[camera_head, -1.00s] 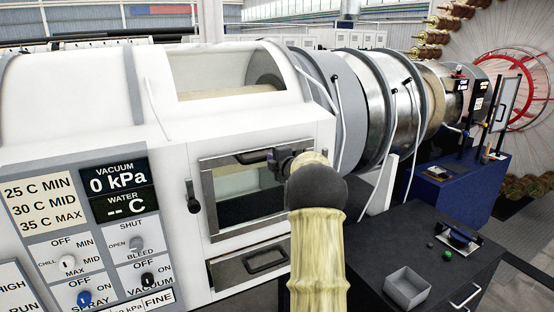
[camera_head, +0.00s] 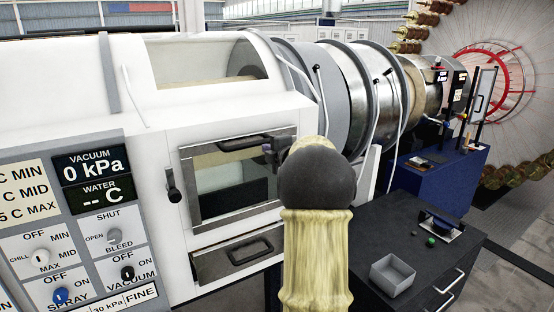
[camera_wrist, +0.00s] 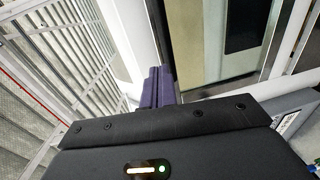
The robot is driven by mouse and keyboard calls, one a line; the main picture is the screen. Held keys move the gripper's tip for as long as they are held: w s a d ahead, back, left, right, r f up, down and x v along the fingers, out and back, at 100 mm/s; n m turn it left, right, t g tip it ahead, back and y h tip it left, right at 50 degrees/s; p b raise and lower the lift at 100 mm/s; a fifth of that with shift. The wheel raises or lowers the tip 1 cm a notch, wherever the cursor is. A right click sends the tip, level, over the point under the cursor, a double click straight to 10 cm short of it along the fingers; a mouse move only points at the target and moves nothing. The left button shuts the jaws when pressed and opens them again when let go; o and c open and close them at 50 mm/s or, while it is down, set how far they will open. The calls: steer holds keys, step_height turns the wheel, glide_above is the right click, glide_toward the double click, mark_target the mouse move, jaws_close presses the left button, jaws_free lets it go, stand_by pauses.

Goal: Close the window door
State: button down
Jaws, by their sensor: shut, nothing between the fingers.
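The window door (camera_head: 217,171) is a glass pane in a metal frame with a dark bar handle (camera_head: 246,143) along its top. It is on the front of the white machine and looks roughly flush; I cannot tell whether it is fully shut. My gripper (camera_head: 268,150) is at the door's upper right, with my arm hiding the area to the right. In the wrist view my gripper (camera_wrist: 160,84) shows dark fingers together and empty, beside the door's frame (camera_wrist: 284,40). I cannot tell whether they touch the door.
A black knob lever (camera_head: 173,186) is left of the door, and a drawer with a handle (camera_head: 250,251) is below it. A control panel (camera_head: 70,230) is at the lower left. A dark cabinet (camera_head: 440,205) with a grey tray (camera_head: 393,273) stands at the right.

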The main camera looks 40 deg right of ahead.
steer(key=s, duration=0.2)
steer(key=s+r+b, duration=0.1)
steer(key=s, duration=0.1)
steer(key=shift+a, duration=0.4)
steer(key=shift+s+d, duration=0.1)
